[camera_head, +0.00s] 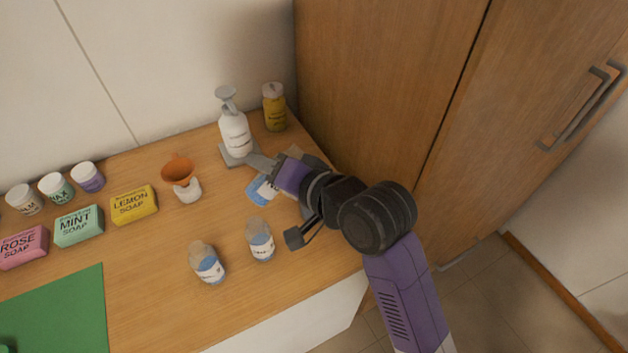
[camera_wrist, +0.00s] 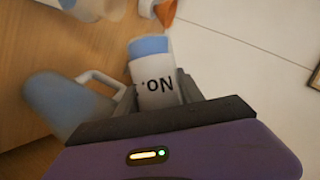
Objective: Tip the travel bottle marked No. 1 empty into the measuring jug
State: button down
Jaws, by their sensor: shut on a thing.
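My gripper (camera_head: 268,172) is shut on a blue and white travel bottle (camera_head: 263,190). In the wrist view the bottle (camera_wrist: 155,80) sits between the fingers (camera_wrist: 160,100), its blue end pointing away from me. Its label reads "No." upside down; the number is hidden. The bottle looks tilted over in the head view. At the left of the wrist view is a blurred blue-grey shape with a handle-like loop, perhaps the measuring jug (camera_wrist: 62,105). I cannot make out the jug in the head view. I cannot tell whether anything is flowing.
Two similar bottles (camera_head: 207,262) (camera_head: 260,240) stand toward the front. A white pump bottle (camera_head: 235,135) and a yellow bottle (camera_head: 274,108) stand behind. An orange funnel (camera_head: 178,170), soaps (camera_head: 78,227) and jars (camera_head: 88,177) are left. A wooden cabinet (camera_head: 385,90) bounds the right.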

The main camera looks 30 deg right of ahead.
jog(key=shift+m+t+y+b, duration=0.3)
jog(key=shift+m+y+b, duration=0.9)
jog(key=shift+m, duration=0.5)
jog(key=shift+d, duration=0.15)
jog(key=shift+r+m+y+p, duration=0.3)
jog(key=shift+r+m+p, duration=0.2)
jog(key=shift+m+p, duration=0.2)
jog(key=shift+d+f+m+t+y, duration=0.1)
jog(key=shift+f+m+t+y, duration=0.15)
jog(key=shift+m+t+y, duration=0.4)
jog(key=shift+d+r+m+t+y+p, duration=0.25)
jog(key=shift+r+m, duration=0.2)
jog(key=shift+m, duration=0.35)
jog(key=shift+d+r+m+t+p, duration=0.15)
jog(key=shift+r+m+p, duration=0.25)
jog(key=shift+m, duration=0.35)
dwell(0.9)
jog(key=shift+d+r, duration=0.1)
jog(key=shift+r, duration=0.05)
